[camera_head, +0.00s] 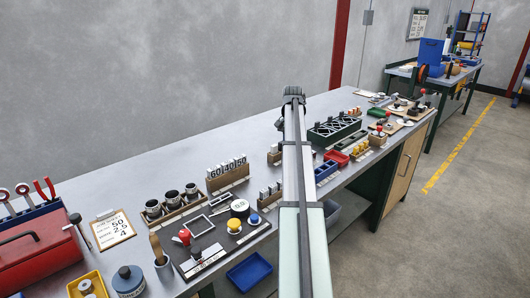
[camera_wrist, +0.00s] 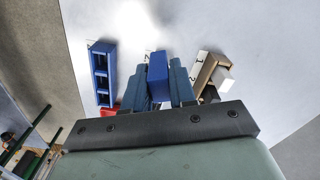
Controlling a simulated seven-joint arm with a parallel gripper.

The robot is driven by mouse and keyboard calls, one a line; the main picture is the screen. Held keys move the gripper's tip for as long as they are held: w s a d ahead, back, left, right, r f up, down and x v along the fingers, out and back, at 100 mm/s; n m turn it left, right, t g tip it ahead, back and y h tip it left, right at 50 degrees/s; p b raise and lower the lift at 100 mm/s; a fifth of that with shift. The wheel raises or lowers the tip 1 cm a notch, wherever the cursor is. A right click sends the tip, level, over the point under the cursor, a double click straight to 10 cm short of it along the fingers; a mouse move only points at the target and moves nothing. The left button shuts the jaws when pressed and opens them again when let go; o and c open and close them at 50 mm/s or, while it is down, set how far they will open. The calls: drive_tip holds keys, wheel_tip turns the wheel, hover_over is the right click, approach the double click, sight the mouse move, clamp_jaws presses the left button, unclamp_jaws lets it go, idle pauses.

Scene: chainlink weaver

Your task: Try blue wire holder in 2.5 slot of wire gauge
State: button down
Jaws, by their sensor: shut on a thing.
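My gripper (camera_wrist: 160,88) is shut on a blue block (camera_wrist: 158,72), which sits between its two fingers in the wrist view. This appears to be the blue wire holder; its lower part is hidden by the gripper. In the head view my gripper (camera_head: 293,93) is at the far end of my arm, over the bench, and what it holds cannot be made out. I cannot pick out the wire gauge or its 2.5 slot for certain in either view.
The wrist view shows a blue compartment box (camera_wrist: 103,60) left of the held block and a wooden block with white parts (camera_wrist: 211,72) to its right. The workbench (camera_head: 130,176) is crowded along its front. Its back strip is clear. A red toolbox (camera_head: 40,258) stands at left.

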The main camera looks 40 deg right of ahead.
drive_tip(key=w+d+m, duration=0.1)
drive_tip(key=d+m, duration=0.3)
drive_tip(key=d, duration=0.6)
drive_tip(key=shift+w+d+r, duration=0.2)
drive_tip(key=shift+w+d, duration=0.15)
drive_tip(key=shift+d, duration=0.05)
drive_tip(key=shift+f, duration=3.6)
drive_tip(key=c, duration=0.8)
unclamp_jaws()
drive_tip(key=shift+c, duration=0.2)
wheel_tip(320, 180, up, 14)
